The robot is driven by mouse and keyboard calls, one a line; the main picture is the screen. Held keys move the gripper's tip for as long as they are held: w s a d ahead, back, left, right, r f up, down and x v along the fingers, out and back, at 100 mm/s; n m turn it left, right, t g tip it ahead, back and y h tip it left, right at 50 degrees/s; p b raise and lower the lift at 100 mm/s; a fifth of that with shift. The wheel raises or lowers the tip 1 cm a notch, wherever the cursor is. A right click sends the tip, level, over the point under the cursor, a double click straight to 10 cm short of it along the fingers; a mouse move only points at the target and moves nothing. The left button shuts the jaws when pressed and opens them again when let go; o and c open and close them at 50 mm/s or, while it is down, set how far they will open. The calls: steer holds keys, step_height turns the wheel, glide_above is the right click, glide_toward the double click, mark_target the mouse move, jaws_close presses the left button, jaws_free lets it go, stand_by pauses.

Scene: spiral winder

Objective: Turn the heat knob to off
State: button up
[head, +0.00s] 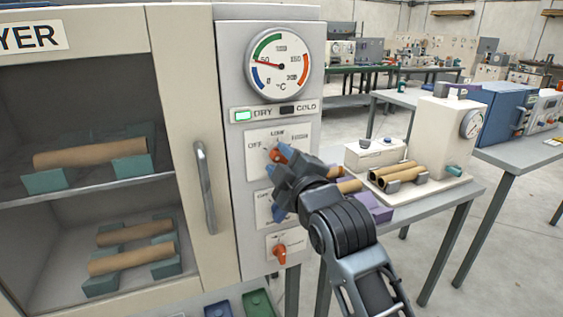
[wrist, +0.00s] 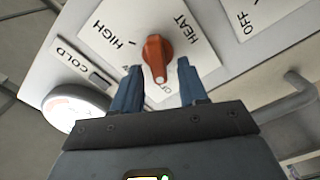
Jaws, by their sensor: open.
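The orange-red heat knob (wrist: 157,55) sits on a white plate marked HEAT and HIGH, with more lettering partly hidden by my fingers. Its narrow end with a white mark points down in the wrist view, toward my gripper and the partly hidden lettering. In the head view the knob (head: 279,152) shows below LOW, with OFF to its left. My gripper (wrist: 159,78) is open, one blue finger on each side of the knob's narrow end, with visible gaps. I cannot tell the fingertips' depth against the panel. My gripper (head: 283,168) covers part of the plate in the head view.
A dial gauge (head: 278,66) and lit DRY lamp (head: 243,116) are above the knob. A second plate (head: 263,208) is mostly hidden below; a lower orange knob (head: 280,254) is clear. The door handle (head: 205,188) sticks out at left. A bench with tubes (head: 393,172) stands right.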

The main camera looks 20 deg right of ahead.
steer(key=s+b, duration=0.1)
steer(key=s, duration=0.6)
steer(key=shift+s, duration=0.4)
steer(key=shift+f, duration=0.15)
steer(key=s+f+m+g, duration=0.1)
steer(key=s+f+m, duration=0.5)
steer(key=s+f, duration=1)
steer(key=s+d+m+g, duration=0.1)
steer(key=s+m, duration=0.5)
steer(key=s, duration=1.9)
steer(key=shift+s+r+g, duration=0.3)
steer(key=shift+r+g, duration=0.1)
steer(key=shift+g, duration=0.2)
